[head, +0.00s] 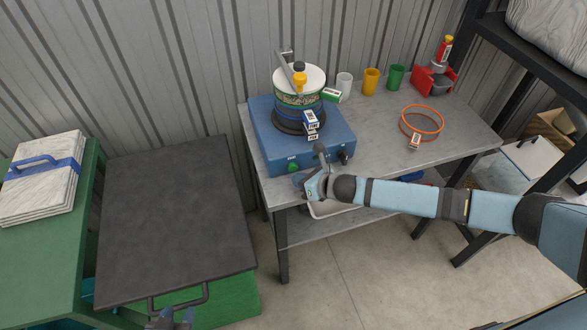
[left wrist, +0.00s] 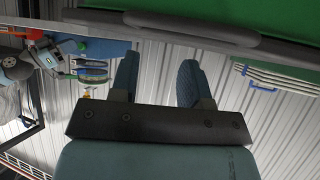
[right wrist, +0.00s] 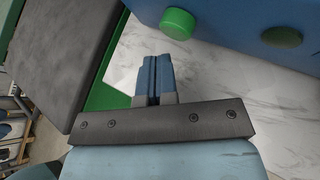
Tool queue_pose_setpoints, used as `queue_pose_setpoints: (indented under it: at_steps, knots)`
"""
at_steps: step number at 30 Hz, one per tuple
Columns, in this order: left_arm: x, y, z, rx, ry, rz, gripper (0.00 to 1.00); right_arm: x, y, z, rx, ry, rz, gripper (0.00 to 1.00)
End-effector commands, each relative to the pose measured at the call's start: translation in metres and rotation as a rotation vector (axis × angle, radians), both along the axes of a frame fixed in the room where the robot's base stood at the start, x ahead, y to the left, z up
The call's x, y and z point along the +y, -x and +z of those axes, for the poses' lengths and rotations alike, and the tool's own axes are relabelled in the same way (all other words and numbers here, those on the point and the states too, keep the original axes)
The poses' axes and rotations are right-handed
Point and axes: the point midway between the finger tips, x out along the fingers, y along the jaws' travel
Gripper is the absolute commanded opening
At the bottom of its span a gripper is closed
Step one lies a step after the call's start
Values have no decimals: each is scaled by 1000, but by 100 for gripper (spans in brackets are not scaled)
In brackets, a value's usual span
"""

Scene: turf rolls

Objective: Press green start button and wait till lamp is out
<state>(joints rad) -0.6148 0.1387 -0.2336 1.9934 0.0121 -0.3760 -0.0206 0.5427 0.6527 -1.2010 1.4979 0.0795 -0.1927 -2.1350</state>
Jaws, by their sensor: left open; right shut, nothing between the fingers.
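A blue machine box (head: 265,135) stands on the grey workbench, with a stack of round sieves (head: 298,92) clamped on top. A green start button (head: 293,167) sticks out of its front, low on the left; it also shows bright green in the right wrist view (right wrist: 178,23). A dark green dome (right wrist: 282,37), perhaps the lamp, sits right of the button and looks unlit. My right gripper (head: 300,182) is shut and empty just in front of the button; in the right wrist view its fingertips (right wrist: 155,60) appear apart from it. My left gripper (left wrist: 157,75) is open and empty, low in the head view (head: 172,318).
An orange-rimmed sieve (head: 422,122) lies on the bench (head: 375,145), right of the box. A dark-lidded green chest (head: 175,215) and stacked slabs (head: 42,178) are at left. A dark shelf frame (head: 520,45) stands right.

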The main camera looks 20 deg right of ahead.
Motion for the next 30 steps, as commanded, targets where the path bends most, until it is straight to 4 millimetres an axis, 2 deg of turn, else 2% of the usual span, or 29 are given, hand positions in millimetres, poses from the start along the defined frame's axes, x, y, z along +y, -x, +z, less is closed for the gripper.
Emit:
queue_pose_setpoints:
  at_steps: [30]
  knots:
    - [0, 0, 1, 1, -1, 1, 43, 0, -9, 0, 0, 0, 0, 0]
